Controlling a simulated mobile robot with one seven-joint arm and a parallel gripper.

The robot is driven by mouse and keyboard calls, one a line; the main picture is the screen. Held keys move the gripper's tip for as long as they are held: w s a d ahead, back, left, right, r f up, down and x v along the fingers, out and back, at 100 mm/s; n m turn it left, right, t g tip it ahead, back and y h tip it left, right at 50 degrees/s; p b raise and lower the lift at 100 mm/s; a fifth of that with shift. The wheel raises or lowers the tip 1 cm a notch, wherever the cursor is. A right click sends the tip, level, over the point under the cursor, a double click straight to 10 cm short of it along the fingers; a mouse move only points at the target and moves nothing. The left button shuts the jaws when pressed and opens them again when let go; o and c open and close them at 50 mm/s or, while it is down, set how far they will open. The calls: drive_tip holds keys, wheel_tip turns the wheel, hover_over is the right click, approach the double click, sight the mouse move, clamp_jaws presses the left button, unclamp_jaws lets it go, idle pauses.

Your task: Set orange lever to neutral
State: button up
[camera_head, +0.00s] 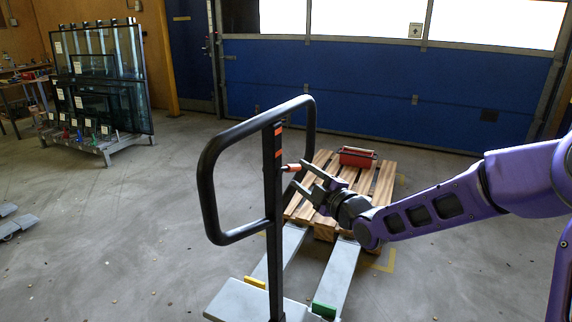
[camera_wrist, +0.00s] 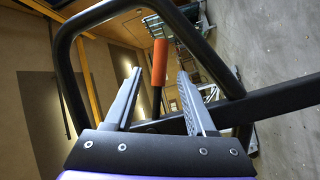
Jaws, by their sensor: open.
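The orange lever (camera_head: 291,168) sticks out to the right from the upright black post of a pallet jack handle (camera_head: 207,190). In the wrist view the lever's orange grip (camera_wrist: 159,62) shows between my two fingers, with its dark stem running down to the black bar. My gripper (camera_head: 306,176) is open, with its fingers pointing at the lever from the right. In the wrist view my gripper (camera_wrist: 158,75) has one finger on each side of the lever, and a gap shows on both sides. Whether a finger touches it cannot be told.
The pallet jack's grey forks (camera_head: 338,272) run toward a wooden pallet (camera_head: 378,182) bearing a red toolbox (camera_head: 357,157). A glass rack (camera_head: 104,90) stands at the back left. A blue door (camera_head: 350,90) closes the back. The floor on the left is mostly clear.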

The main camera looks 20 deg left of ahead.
drive_tip(key=x, duration=0.8)
drive_tip(key=shift+w, duration=0.15)
clamp_jaws()
idle(1.1)
